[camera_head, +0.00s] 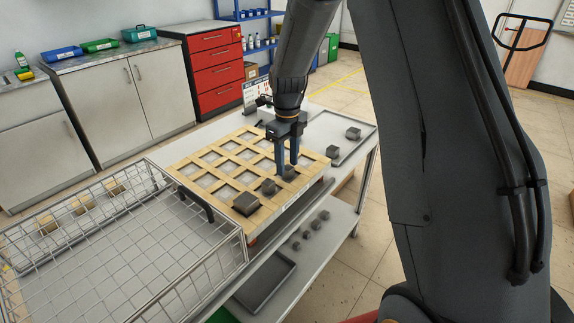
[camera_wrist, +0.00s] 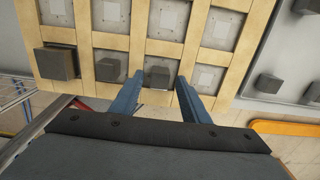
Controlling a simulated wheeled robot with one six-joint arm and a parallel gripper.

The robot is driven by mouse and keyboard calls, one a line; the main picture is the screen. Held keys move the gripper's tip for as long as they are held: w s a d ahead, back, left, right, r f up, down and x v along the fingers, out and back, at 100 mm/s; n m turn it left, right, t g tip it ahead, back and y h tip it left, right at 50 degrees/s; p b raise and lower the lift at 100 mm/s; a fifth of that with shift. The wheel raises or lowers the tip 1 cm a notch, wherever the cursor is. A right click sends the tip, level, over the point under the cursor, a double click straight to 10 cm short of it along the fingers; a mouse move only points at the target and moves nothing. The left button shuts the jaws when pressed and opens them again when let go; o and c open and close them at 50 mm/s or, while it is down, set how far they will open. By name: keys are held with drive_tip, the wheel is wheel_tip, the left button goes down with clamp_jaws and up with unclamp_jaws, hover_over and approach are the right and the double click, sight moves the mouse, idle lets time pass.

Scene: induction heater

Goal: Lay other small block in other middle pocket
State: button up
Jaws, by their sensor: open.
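A wooden grid tray (camera_head: 205,151) has several square pockets; it also shows in the wrist view (camera_wrist: 112,41). My gripper (camera_head: 287,167) points down over the near row, fingers open. In the wrist view a small grey block (camera_wrist: 158,76) lies between the spread fingertips (camera_wrist: 159,78), with a gap on each side. It sits in a middle pocket of that row and is partly hidden by the fingers in the head view (camera_head: 289,173). Another small block (camera_head: 268,187) is in the pocket to its left. A larger block (camera_head: 246,203) is at the row's left end.
A grey tray (camera_head: 318,127) at the right holds dark blocks, one at its far corner (camera_head: 353,133) and one nearer (camera_head: 332,152). A wire basket (camera_head: 120,250) stands at the left. Several small blocks (camera_head: 316,225) and a dark tray (camera_head: 265,285) are on the lower shelf.

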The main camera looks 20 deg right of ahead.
sight(287, 167)
wheel_tip(287, 167, up, 10)
drive_tip(key=b, duration=0.2)
drive_tip(key=s+f+n, duration=0.4)
drive_tip(key=s+n, duration=0.8)
drive_tip(key=n, duration=0.2)
drive_tip(key=s+f+n, duration=0.4)
drive_tip(key=s+n, duration=0.9)
drive_tip(key=n, duration=0.2)
drive_tip(key=shift+t, duration=0.4)
